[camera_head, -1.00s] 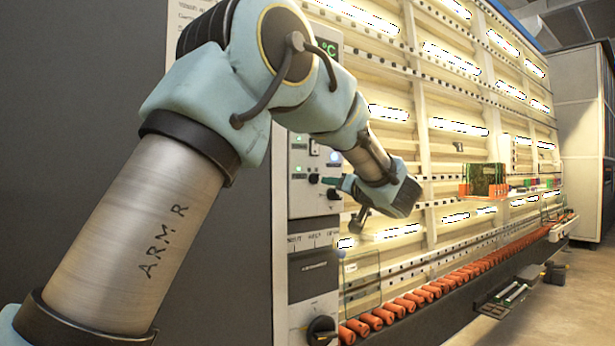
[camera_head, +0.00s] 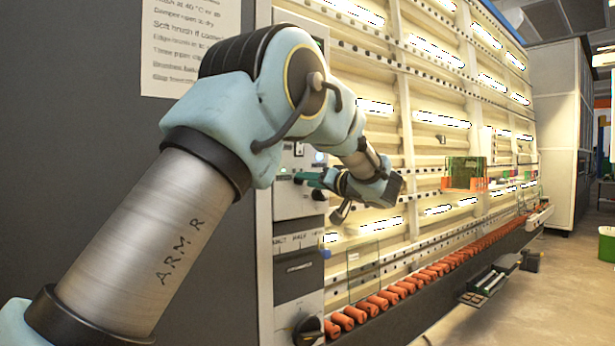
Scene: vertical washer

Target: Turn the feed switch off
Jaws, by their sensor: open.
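The control panel (camera_head: 298,206) is on the near end of the washer, partly behind my arm. The feed switch is probably among the small controls at the panel's upper part; its label is too small to read now, and I cannot tell its position. My gripper (camera_head: 302,178) points left toward these controls, its dark green fingers close to the panel face. The gripper is open, with nothing visible held. I cannot tell whether a fingertip touches a control.
A large black knob (camera_head: 308,330) sits low on the panel. The washer's lit rack (camera_head: 420,150) and a row of orange rollers (camera_head: 400,290) run back to the right. A paper notice (camera_head: 190,45) hangs on the dark wall at left.

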